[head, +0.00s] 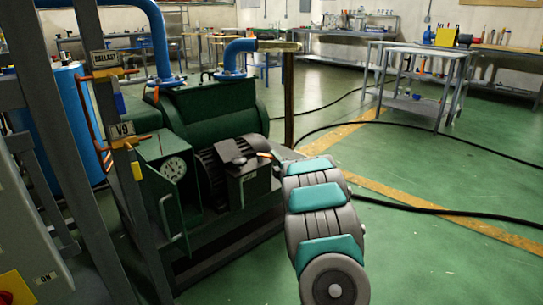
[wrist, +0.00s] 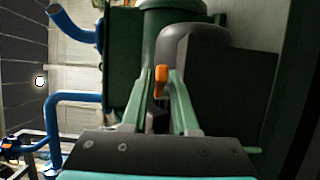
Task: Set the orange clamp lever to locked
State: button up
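The orange clamp lever (wrist: 161,80) shows in the wrist view as a short upright tab between the tips of my gripper (wrist: 163,84). The two pale green fingers are apart, one on each side of it. A narrow gap seems to remain, and I cannot tell whether either finger touches it. In the head view a small orange piece (head: 264,154) shows just beyond my arm, beside the dark box on the pump. My arm hides most of the gripper there. The lever's base and its clamp are hidden or too dark to make out.
The green pump (head: 222,110) with its gauge (head: 173,168) stands on a frame. A post with copper-coloured tubing and a V9 label (head: 123,129) stands left.

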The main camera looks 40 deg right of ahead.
jog(key=shift+x, duration=1.8)
jog(key=shift+c, duration=0.3)
grip_shut()
jog(key=shift+f, duration=0.1)
